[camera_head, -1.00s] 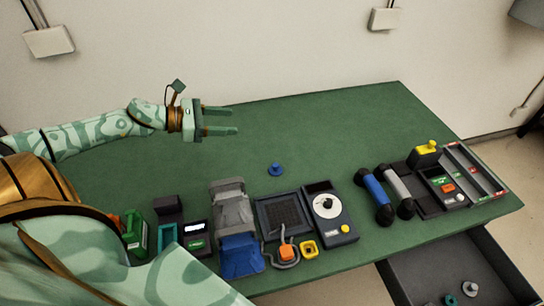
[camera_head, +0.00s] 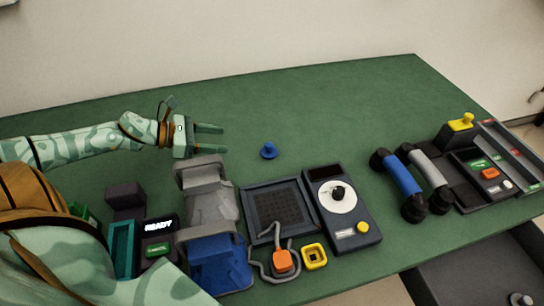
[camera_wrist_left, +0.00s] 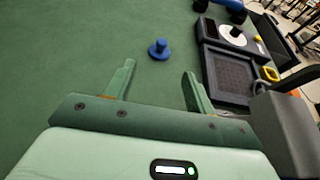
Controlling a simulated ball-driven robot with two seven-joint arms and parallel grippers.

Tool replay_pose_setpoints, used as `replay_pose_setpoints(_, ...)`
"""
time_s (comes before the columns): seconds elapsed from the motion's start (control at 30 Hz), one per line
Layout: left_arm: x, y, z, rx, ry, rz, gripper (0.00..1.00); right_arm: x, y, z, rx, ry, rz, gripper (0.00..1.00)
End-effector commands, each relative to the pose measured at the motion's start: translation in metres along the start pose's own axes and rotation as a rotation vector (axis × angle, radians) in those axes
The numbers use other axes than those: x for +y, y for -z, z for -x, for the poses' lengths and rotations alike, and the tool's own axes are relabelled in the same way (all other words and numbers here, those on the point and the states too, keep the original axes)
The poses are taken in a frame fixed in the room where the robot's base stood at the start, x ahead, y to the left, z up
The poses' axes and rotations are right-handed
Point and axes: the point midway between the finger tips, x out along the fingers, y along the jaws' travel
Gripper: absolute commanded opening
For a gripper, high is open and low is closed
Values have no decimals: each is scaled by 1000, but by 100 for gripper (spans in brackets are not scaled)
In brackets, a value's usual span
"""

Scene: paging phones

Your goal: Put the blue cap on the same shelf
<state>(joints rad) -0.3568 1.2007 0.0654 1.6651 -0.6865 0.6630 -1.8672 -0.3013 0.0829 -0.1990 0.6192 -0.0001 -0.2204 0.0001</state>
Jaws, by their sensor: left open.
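The blue cap (camera_head: 268,151) stands on the green table top, behind the dark square tray. It also shows in the left wrist view (camera_wrist_left: 159,49), beyond and roughly between my fingers. My left gripper (camera_head: 212,141) is open and empty, to the left of the cap and apart from it. In the left wrist view its two spread fingers (camera_wrist_left: 158,82) point toward the cap. My right gripper is not in view. No clear shelf shows; a grey rack with slots (camera_head: 515,155) lies at the right end of the table.
Along the front are a grey and blue stand (camera_head: 210,215), a dark tray (camera_head: 278,210), a dial unit (camera_head: 340,205), an orange button (camera_head: 283,262) and a yellow square ring (camera_head: 314,256). Blue and grey handsets (camera_head: 402,175) stand farther right. The table's back is clear.

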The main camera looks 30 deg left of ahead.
Motion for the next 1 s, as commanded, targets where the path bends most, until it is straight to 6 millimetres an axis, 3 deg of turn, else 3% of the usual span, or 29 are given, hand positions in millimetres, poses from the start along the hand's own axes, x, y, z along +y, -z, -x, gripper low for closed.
replay_pose_setpoints(0.4,0,7,-91,1,3,-1,55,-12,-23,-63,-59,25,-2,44)
replay_pose_setpoints(0.73,0,4,-114,0,1,-1,55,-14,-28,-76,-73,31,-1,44)
replay_pose_setpoints(0.9,-3,16,-140,1,2,-1,55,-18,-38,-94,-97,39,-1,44)
replay_pose_setpoints(1.0,-3,12,-150,-2,1,-1,55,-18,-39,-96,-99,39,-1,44)
